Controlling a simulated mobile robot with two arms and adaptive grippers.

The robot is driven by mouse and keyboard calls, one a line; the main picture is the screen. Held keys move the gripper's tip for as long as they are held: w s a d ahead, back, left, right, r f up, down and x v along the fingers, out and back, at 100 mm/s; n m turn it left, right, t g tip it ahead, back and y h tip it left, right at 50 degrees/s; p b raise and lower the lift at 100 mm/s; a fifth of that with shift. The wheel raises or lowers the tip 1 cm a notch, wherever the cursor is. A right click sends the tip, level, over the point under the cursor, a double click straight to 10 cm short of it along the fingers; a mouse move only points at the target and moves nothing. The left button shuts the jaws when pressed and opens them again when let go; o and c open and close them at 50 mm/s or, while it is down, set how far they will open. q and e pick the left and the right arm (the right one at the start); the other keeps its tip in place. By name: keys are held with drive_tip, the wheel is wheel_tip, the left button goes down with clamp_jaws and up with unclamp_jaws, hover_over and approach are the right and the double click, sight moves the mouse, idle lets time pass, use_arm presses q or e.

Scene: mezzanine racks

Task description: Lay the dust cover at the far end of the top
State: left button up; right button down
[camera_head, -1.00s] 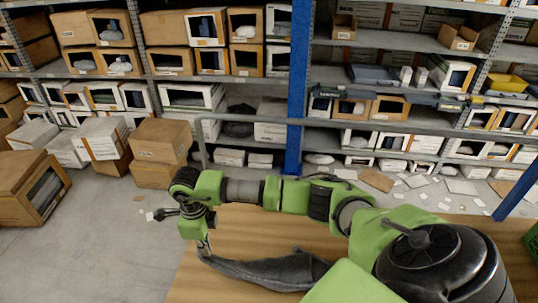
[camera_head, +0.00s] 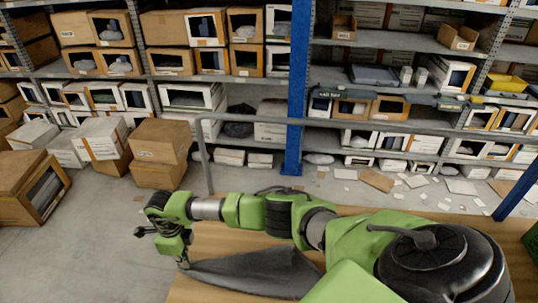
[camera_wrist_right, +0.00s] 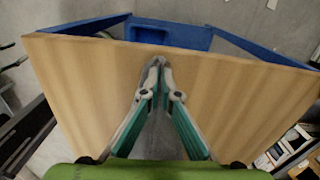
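The dust cover (camera_head: 262,271) is a dark grey cloth. In the head view it stretches from my right gripper (camera_head: 184,264) rightward over the wooden top (camera_head: 216,238), and my arm hides part of it. In the right wrist view my right gripper (camera_wrist_right: 158,64) has its fingertips together on the grey cloth (camera_wrist_right: 158,146), near an edge of the wooden top (camera_wrist_right: 85,75). The cloth trails back between the fingers. I cannot tell how much of it touches the top. My left gripper is in neither view.
A grey rail (camera_head: 203,150) stands behind the top, with a blue post (camera_head: 296,90) and loaded racks beyond. Cardboard boxes (camera_head: 160,142) stand on the floor at the left. A blue frame (camera_wrist_right: 205,38) shows past the top's edge. Grey floor (camera_head: 90,240) left of the top is clear.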

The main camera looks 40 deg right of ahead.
drive_tip(key=c, duration=1.9)
unclamp_jaws()
drive_tip(key=shift+w+a+r, duration=0.1)
drive_tip(key=shift+w+r, duration=0.05)
drive_tip(key=shift+r, duration=0.45)
drive_tip(key=a+r, duration=0.1)
drive_tip(key=r, duration=0.2)
drive_tip(key=w+a+r, duration=0.1)
drive_tip(key=r, duration=0.2)
drive_tip(key=w+a+r, duration=0.1)
drive_tip(key=r, duration=0.2)
drive_tip(key=shift+w, duration=0.15)
drive_tip(key=shift+d+f, duration=0.1)
drive_tip(key=shift+d, duration=0.05)
clamp_jaws()
drive_tip(key=s+d+f, duration=0.1)
drive_tip(key=s+d, duration=0.6)
drive_tip(key=d, duration=0.3)
drive_tip(key=s+d+f, duration=0.2)
drive_tip(key=s+d, duration=0.5)
drive_tip(key=d, duration=0.3)
drive_tip(key=s+d+f, duration=0.2)
drive_tip(key=s+d, duration=0.5)
drive_tip(key=d, duration=0.3)
drive_tip(key=shift+s+d, duration=0.1)
drive_tip(key=shift+s, duration=0.15)
drive_tip(key=shift+w+f, duration=0.15)
drive_tip(key=shift+f, duration=0.15)
